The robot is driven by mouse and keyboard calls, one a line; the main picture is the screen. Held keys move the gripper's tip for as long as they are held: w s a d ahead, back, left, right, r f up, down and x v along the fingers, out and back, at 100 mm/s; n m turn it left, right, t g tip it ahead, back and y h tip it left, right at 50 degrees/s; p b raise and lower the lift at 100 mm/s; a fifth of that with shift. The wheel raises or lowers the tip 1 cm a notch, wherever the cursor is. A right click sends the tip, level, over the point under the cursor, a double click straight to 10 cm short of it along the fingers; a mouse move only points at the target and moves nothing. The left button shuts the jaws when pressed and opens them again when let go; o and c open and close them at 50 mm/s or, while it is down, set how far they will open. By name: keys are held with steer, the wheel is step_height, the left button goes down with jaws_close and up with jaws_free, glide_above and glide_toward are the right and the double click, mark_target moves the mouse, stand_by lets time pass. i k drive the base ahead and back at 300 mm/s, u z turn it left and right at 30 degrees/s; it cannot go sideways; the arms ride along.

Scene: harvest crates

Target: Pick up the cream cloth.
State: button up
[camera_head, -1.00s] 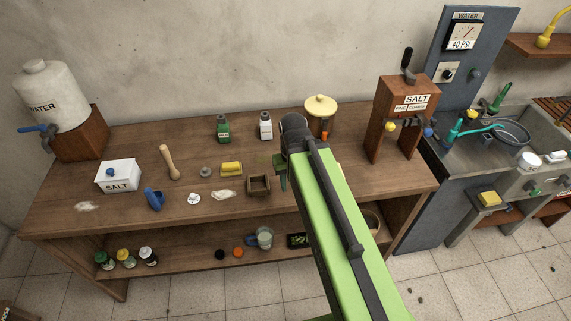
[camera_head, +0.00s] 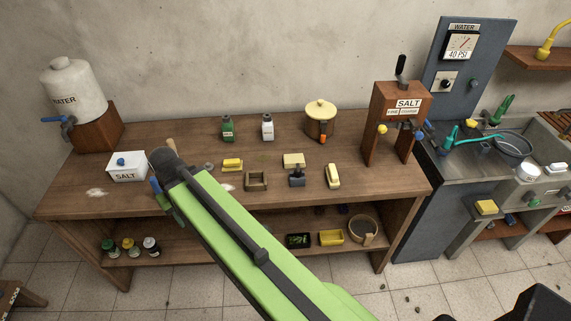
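A small crumpled cream patch (camera_head: 230,187), which looks like the cream cloth, lies on the wooden workbench (camera_head: 120,203). Only its right end shows; my green arm covers the rest. My gripper (camera_head: 172,208) is at the arm's far end, left of the cloth, over the front part of the bench. It is mostly hidden behind the arm's dark end joint, so its fingers cannot be made out.
Bottles stand behind.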

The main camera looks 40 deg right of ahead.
mark_target(290, 161)
steer(key=u, duration=0.2)
steer(key=i, duration=0.85)
steer(key=u, duration=0.2)
